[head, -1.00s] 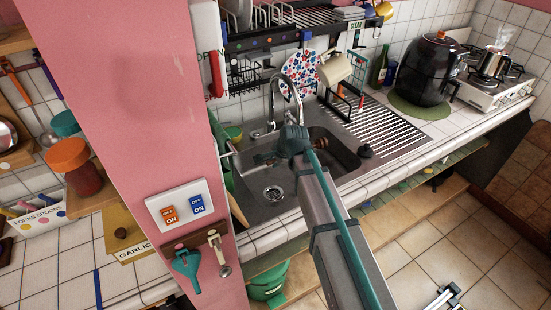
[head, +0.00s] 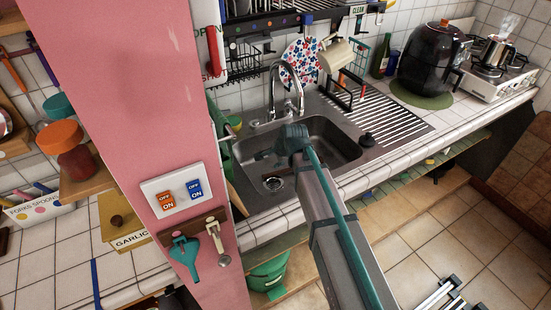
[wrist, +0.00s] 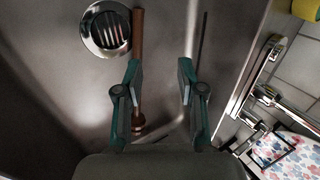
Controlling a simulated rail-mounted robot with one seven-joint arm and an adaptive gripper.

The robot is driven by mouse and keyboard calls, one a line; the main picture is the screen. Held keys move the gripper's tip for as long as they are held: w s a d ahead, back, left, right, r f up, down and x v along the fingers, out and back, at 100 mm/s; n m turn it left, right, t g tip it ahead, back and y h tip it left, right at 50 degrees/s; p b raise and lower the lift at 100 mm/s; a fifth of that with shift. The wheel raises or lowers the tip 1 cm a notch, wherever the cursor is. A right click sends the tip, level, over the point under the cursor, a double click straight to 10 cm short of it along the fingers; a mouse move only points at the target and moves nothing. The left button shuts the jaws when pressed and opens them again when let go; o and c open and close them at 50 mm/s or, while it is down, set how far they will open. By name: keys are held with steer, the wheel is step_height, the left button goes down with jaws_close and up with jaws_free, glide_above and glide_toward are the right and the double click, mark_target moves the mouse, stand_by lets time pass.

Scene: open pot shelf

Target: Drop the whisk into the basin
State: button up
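My gripper (wrist: 159,82) is open over the grey metal basin (head: 340,138), with nothing between its fingertips. In the wrist view a brown rod-like handle (wrist: 138,38) with a knobbed lower end lies beside and partly behind the left finger, below the gripper. It looks like the whisk's handle; no wire loops are visible. It appears to be inside the basin, close to the round drain (wrist: 105,28). The head view does not show the whisk clearly.
A tall chrome tap (head: 286,90) rises behind the basin. A pink pillar (head: 130,100) stands close on the left. A ribbed drainboard (head: 390,120) and a black air fryer (head: 432,65) are to the right. A dish rack (head: 290,35) hangs above.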

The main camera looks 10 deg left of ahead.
steer(key=shift+r, duration=0.1)
stand_by(0.6)
step_height(320, 180, up, 7)
steer(key=p, duration=0.4)
